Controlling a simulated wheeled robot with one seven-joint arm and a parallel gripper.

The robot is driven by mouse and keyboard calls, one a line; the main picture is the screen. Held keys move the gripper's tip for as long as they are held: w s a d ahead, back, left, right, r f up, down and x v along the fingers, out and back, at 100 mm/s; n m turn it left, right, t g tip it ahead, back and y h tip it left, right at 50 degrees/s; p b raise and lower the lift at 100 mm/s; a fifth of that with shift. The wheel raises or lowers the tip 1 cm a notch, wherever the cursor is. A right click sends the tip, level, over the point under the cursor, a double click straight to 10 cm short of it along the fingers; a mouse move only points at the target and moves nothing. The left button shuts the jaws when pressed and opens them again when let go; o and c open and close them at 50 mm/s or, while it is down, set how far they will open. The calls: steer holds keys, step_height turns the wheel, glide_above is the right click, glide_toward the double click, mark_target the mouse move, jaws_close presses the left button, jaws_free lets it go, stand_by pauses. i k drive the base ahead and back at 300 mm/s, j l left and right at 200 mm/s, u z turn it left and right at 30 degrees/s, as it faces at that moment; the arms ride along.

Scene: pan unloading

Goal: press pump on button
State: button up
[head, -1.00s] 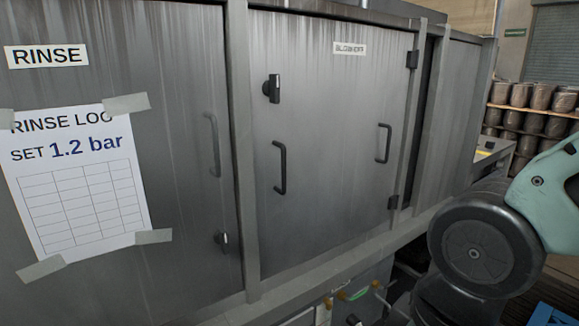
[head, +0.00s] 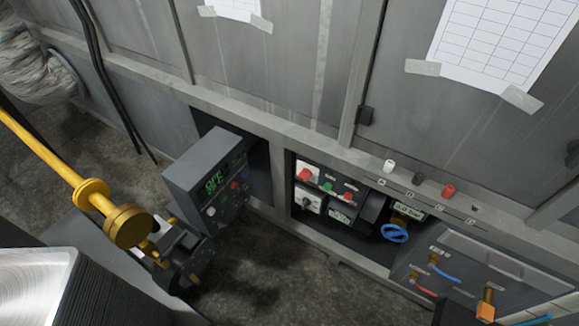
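In the head view a recessed white panel (head: 317,207) in the lower machine front carries a red button (head: 304,175) and a green button (head: 327,187). A dark rotary switch (head: 306,202) sits below on the panel. Its labels are too small to read, so I cannot tell which button is the pump on button. To the left, a grey control box (head: 203,170) sticks out, with a green display (head: 214,184) and small red and blue buttons (head: 239,181).
A blue valve wheel (head: 395,233) sits right of the panel. White, black and red knobs (head: 449,191) line the ledge. Floor (head: 275,265) before the panel looks clear.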

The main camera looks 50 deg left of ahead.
mark_target(327, 186)
steer(key=u, duration=1.4)
